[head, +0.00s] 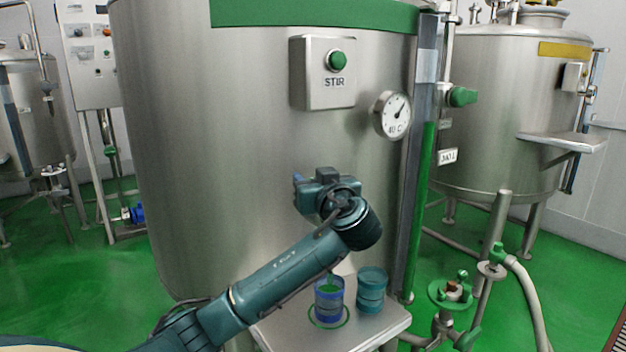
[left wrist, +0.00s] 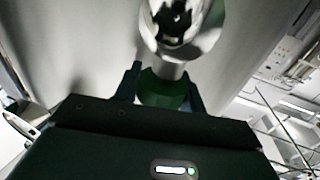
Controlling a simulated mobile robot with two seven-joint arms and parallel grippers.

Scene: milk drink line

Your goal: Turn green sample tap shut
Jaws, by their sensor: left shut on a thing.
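The green sample tap shows in the left wrist view as a green handle (left wrist: 163,90) under a shiny round metal spout (left wrist: 190,45). My left gripper (left wrist: 163,84) has one dark finger on each side of the green handle and is shut on it. In the head view my left gripper (head: 322,192) is against the front of the steel tank (head: 210,150), and its wrist hides the tap. The handle's exact turn angle cannot be told. My right gripper is not in view.
Below the gripper a metal shelf (head: 287,333) holds a blue cup (head: 329,312) with green inside and a teal cup (head: 371,290). A STIR button box (head: 312,88) and a dial gauge (head: 391,115) are above. A level tube (head: 422,200) stands to the right.

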